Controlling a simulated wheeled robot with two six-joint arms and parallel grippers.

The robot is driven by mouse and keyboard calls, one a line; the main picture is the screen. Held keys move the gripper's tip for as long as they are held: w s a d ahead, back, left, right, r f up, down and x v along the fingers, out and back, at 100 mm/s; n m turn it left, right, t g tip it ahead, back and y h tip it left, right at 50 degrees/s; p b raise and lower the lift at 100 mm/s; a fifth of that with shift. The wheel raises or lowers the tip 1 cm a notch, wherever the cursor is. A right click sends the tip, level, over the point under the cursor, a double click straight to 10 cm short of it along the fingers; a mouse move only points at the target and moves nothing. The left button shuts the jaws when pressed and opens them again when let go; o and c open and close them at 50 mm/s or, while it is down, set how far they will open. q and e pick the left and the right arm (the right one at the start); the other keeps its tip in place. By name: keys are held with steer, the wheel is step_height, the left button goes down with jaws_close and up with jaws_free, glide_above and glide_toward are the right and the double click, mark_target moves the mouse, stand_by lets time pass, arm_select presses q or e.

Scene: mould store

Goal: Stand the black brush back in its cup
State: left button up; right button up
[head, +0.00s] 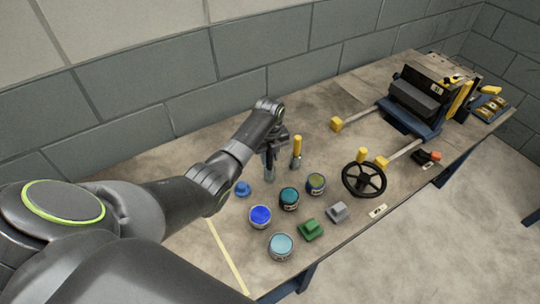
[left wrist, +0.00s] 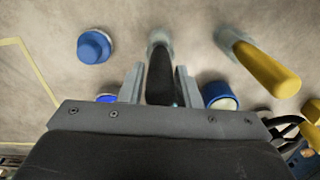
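The black brush (left wrist: 160,78) is upright between the two fingers of my left gripper (left wrist: 160,88), which look closed against both sides of its handle. In the head view my left gripper (head: 271,148) points down, with the dark handle below it. The lower end of the black brush lines up with a small grey cup (left wrist: 160,38), also seen in the head view (head: 269,177). I cannot tell how deep the brush sits in it. A yellow-handled brush (head: 297,147) stands in a similar cup just right. My right gripper is not in view.
Several paint tins, including a blue one (head: 260,217) and a teal one (head: 289,198), stand in front of my gripper. A blue knobbed piece (head: 243,188), green block (head: 310,230), grey block (head: 337,212) and black handwheel (head: 364,180) are nearby. The bench behind is clear.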

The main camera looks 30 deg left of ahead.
arm_select(q)
steer(key=o, duration=0.3)
steer(key=shift+o, duration=0.2)
step_height(320, 180, up, 11)
steer(key=shift+r+b, duration=0.1)
steer(key=shift+b, duration=0.35)
step_height(320, 180, up, 6)
steer(key=p, duration=0.4)
steer(key=shift+r, duration=0.15)
stand_by(0.3)
